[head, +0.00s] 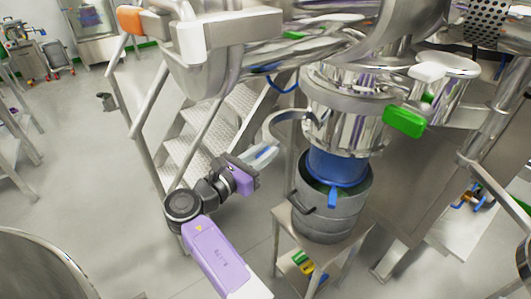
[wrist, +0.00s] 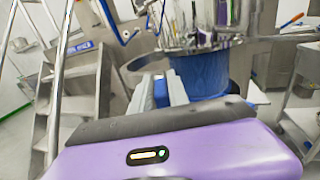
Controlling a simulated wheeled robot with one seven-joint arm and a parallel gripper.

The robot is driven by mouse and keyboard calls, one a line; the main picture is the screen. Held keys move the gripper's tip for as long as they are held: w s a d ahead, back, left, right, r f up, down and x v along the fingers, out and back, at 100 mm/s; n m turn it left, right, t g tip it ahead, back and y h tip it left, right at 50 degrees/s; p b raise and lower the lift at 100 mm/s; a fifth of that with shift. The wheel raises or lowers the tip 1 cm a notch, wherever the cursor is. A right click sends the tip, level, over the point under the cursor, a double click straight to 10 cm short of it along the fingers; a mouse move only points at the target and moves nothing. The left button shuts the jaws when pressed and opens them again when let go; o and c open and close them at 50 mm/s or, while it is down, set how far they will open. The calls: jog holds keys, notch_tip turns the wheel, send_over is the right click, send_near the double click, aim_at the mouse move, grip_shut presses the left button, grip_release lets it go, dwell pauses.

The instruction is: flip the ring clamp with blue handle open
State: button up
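The ring clamp (head: 284,118) shows as a curved metal band standing out to the left of the steel vessel's lower outlet. In the wrist view the band (wrist: 146,61) arcs just beyond my fingers. My gripper (head: 264,155) is at the left of the outlet, close to the free end of the band. In the wrist view its two pale fingers (wrist: 160,92) are apart. A bluish patch shows between them; I cannot tell whether it is the clamp's blue handle or the blue sleeve behind. I cannot tell whether the fingers touch the band.
A blue sleeve (head: 335,167) runs from the outlet into a steel drum (head: 333,213) on a small stand (head: 290,222). A green handle (head: 404,121) is at the vessel's right. Metal steps (head: 190,152) stand behind my arm. Open floor lies to the left.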

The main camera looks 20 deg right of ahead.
jog(key=o, duration=0.4)
jog(key=shift+w+a, duration=0.1)
jog(key=shift+w, duration=0.05)
jog(key=b+v, duration=0.1)
jog(key=v, duration=0.6)
jog(key=shift+s+a, duration=0.25)
jog(key=shift+a, duration=0.1)
